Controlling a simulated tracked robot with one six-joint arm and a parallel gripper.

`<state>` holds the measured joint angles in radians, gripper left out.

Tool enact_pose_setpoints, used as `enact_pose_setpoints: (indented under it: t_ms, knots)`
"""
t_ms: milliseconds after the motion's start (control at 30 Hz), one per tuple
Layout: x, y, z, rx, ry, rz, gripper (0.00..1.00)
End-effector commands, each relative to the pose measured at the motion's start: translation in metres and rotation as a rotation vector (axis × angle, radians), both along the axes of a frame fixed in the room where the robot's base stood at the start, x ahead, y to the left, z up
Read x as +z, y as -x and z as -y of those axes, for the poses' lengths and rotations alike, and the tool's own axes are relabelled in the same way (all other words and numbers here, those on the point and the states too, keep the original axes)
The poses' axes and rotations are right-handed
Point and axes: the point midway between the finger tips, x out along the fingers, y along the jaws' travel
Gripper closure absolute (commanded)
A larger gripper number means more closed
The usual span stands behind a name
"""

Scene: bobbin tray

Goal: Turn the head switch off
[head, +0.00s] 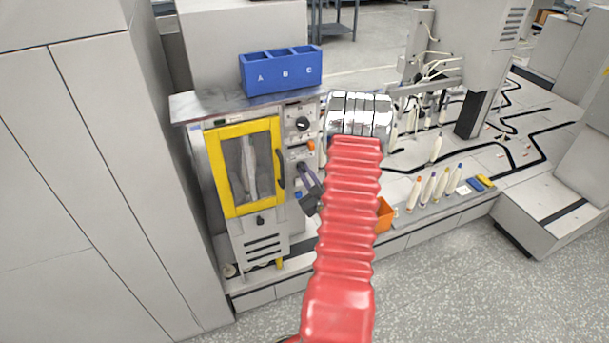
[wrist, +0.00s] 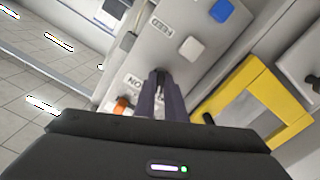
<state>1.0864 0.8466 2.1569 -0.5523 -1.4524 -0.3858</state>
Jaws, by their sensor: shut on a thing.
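The head switch shows in the wrist view as a small dark handle (wrist: 161,75) on the grey control panel, between the purple fingertips. My gripper (head: 303,168) is at the machine's front panel in the head view, right of the yellow-framed door. In the wrist view my gripper (wrist: 160,84) is shut on the dark switch handle, a finger on each side. The fingers hide most of the switch, so its exact angle cannot be told. A label beside it reads ON, upside down.
An orange button (wrist: 122,106), a white button (wrist: 192,48) and a blue button (wrist: 221,10) surround the switch. A black dial (head: 302,124) is higher on the panel. The yellow-framed door (head: 213,170) is close by. A blue tray (head: 281,74) sits on top. Bobbins stand at right.

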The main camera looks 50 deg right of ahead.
Motion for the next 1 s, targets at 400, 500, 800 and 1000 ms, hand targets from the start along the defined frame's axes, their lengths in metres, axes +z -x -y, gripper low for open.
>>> enact_pose_setpoints:
  t_ms: [400, 500, 800, 1000]
  knots:
    - [0.0025, -0.0042, -0.0034, 0.013, 0.202, -0.112, 1.0]
    - [0.0024, -0.0042, -0.0035, 0.013, 0.217, -0.121, 1.0]
    - [0.0018, -0.0039, -0.0039, 0.013, 0.225, -0.128, 1.0]
    - [0.0013, -0.0036, -0.0038, 0.013, 0.224, -0.128, 0.84]
